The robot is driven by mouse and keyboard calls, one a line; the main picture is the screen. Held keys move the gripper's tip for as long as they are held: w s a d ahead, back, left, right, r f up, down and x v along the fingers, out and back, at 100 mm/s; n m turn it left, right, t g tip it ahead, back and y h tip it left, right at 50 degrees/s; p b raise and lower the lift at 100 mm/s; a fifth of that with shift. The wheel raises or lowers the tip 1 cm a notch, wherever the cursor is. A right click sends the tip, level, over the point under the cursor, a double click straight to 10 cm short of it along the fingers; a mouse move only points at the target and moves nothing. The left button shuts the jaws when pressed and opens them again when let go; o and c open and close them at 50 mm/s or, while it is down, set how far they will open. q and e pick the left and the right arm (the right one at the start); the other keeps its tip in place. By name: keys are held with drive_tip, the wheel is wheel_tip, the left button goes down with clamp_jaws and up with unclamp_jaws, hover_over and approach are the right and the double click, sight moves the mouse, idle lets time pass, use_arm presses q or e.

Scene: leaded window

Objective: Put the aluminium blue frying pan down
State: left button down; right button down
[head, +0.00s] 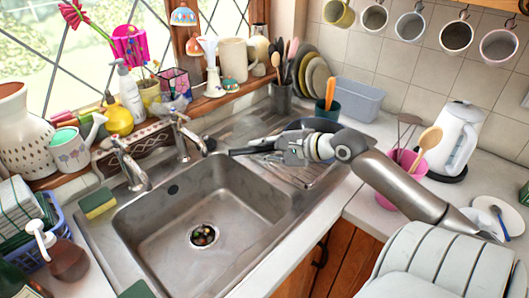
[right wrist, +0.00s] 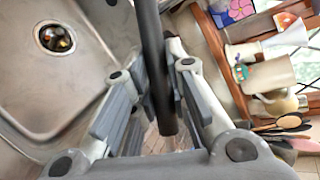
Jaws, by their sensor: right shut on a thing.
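In the head view my right gripper (head: 282,150) is over the draining board, just right of the sink basin. It is shut on a dark handle (head: 245,151) that points left toward the tap. In the right wrist view the black handle (right wrist: 152,50) runs between the two grey fingers of the right gripper (right wrist: 158,95). The blue frying pan (head: 303,125) shows partly behind the gripper and my arm, at the back of the draining board. I cannot tell whether its base touches the board. My left gripper is out of view.
The sink basin (head: 165,225) is empty but for bits in its drain. The ribbed draining board (head: 318,178) has some bare room. The tap (head: 180,135) is left of the handle.

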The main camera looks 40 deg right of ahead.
drive_tip(key=w+d+f, duration=0.1)
drive_tip(key=w+f, duration=0.1)
drive_tip(key=w+d+f, duration=0.3)
drive_tip(key=w+f, duration=0.1)
drive_tip(key=f, duration=0.1)
drive_tip(key=shift+w+d+b, duration=0.2)
drive_tip(key=shift+w+b, duration=0.1)
drive_tip(key=shift+w, duration=0.05)
drive_tip(key=shift+f, duration=1.55)
drive_tip(key=c, duration=1.8)
unclamp_jaws()
drive_tip(key=shift+s+f, duration=0.1)
drive_tip(key=shift+f, duration=0.1)
drive_tip(key=o, duration=0.4)
drive_tip(key=shift+a, duration=0.1)
